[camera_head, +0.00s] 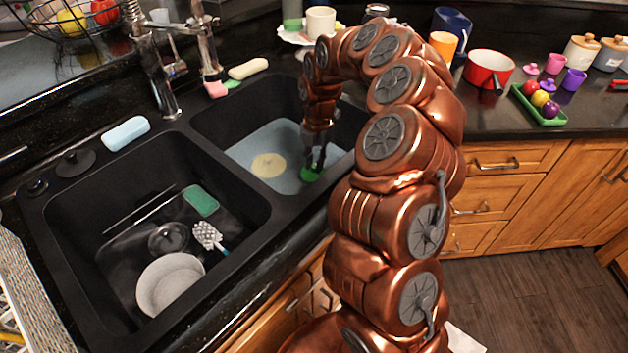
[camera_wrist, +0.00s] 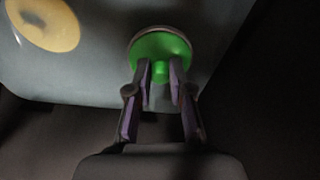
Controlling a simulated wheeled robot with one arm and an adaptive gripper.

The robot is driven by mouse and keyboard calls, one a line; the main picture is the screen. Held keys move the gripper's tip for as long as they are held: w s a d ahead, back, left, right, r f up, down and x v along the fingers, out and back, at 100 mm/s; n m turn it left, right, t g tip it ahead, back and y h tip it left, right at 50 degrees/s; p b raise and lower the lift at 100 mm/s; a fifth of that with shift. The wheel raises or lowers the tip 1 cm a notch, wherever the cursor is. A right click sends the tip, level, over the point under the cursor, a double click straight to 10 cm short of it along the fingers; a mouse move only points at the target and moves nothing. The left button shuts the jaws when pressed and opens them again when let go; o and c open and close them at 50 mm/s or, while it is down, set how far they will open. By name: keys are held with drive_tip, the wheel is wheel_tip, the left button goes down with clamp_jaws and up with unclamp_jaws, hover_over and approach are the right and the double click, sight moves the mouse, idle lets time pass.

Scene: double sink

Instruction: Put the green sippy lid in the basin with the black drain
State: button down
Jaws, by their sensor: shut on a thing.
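The green sippy lid (camera_head: 311,175) is at my gripper's fingertips, low in the right basin near its front wall. In the wrist view the green lid (camera_wrist: 150,45) is round with a small raised green piece, and my gripper (camera_wrist: 160,75) is shut on it between both fingers. Whether the lid touches the basin floor is unclear. My gripper (camera_head: 314,164) points down in the head view. The left basin (camera_head: 110,225) holds a round dark drain-like piece (camera_head: 168,238) on its floor. The right basin (camera_head: 240,115) has a pale blue-grey floor and a round yellow disc (camera_head: 268,165).
The left basin also holds a pale bowl (camera_head: 168,284), a brush (camera_head: 208,235) and a green sponge (camera_head: 201,200). A black divider (camera_head: 235,185) separates the basins. Faucets (camera_head: 155,70) stand behind. A red pot (camera_head: 488,68) and cups stand on the right counter.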

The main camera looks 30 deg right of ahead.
sight(314, 179)
drive_tip(key=shift+f+p, duration=0.6)
drive_tip(key=shift+f, duration=2.85)
drive_tip(key=shift+f, duration=0.1)
drive_tip(key=c, duration=1)
unclamp_jaws()
drive_tip(key=shift+c, duration=0.2)
